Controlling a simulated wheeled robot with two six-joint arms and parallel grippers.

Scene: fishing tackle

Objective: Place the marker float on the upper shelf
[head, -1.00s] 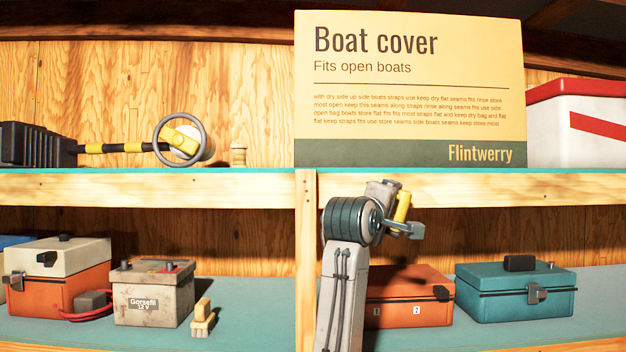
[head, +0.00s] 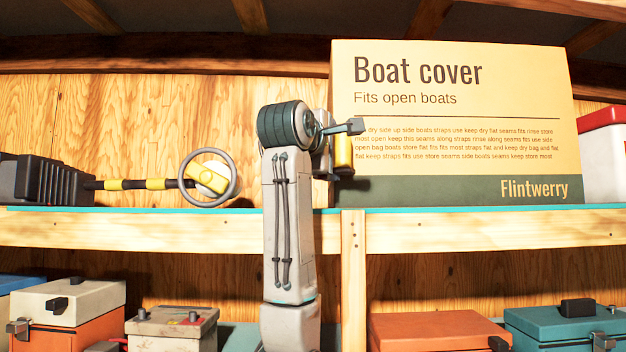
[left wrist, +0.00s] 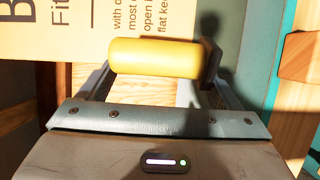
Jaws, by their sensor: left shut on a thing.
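My left gripper (head: 343,145) is shut on a yellow cylinder, which I take to be the marker float (head: 343,155). The float also shows across the fingers in the left wrist view (left wrist: 155,58), with a dark piece at its right end. In the head view it is in front of the boat cover box's left side, above the front edge of the upper shelf (head: 450,238). Whether it is over the shelf or short of it I cannot tell. My right gripper is not in view.
The boat cover box (head: 470,110) stands on the upper shelf at right, with a red and white box (head: 605,160) beyond. A metal-detector-like tool with a ring (head: 208,178) lies at left. Tackle boxes (head: 440,328) and a battery (head: 172,326) stand below.

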